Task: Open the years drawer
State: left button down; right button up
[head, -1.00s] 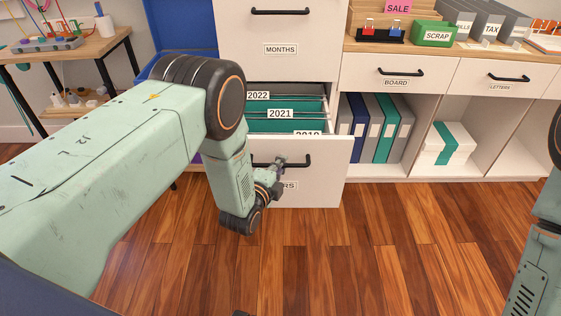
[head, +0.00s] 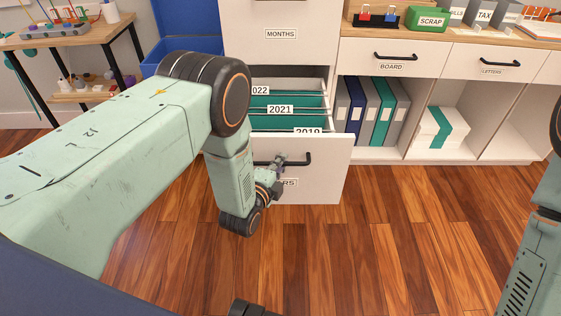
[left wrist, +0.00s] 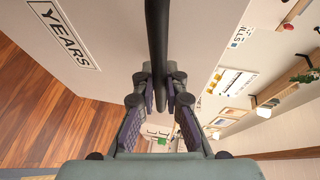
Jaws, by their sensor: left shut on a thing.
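The years drawer (head: 320,185) is the low white drawer of the cabinet, and it stands open. Hanging teal files with tabs such as 2021 and 2019 show inside it. Its black bar handle (head: 302,160) is on the front. In the left wrist view the fingers (left wrist: 158,108) sit on both sides of the dark bar (left wrist: 157,45), and the YEARS label (left wrist: 62,35) shows on the drawer front. My right arm shows at the right edge, but its gripper is out of view.
The closed MONTHS drawer (head: 280,50) is above. To the right are shelves with upright binders (head: 382,115) and closed BOARD and LETTERS drawers. A blue box (head: 185,50) and a wooden side table (head: 75,45) are at left. The wooden floor (head: 400,230) in front is clear.

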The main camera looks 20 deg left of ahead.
dwell(0.4)
pick_arm(q)
jog(key=c, duration=1.4)
grip_release()
jog(key=shift+s, duration=0.1)
jog(key=v, duration=1.2)
jog(key=shift+f, duration=0.1)
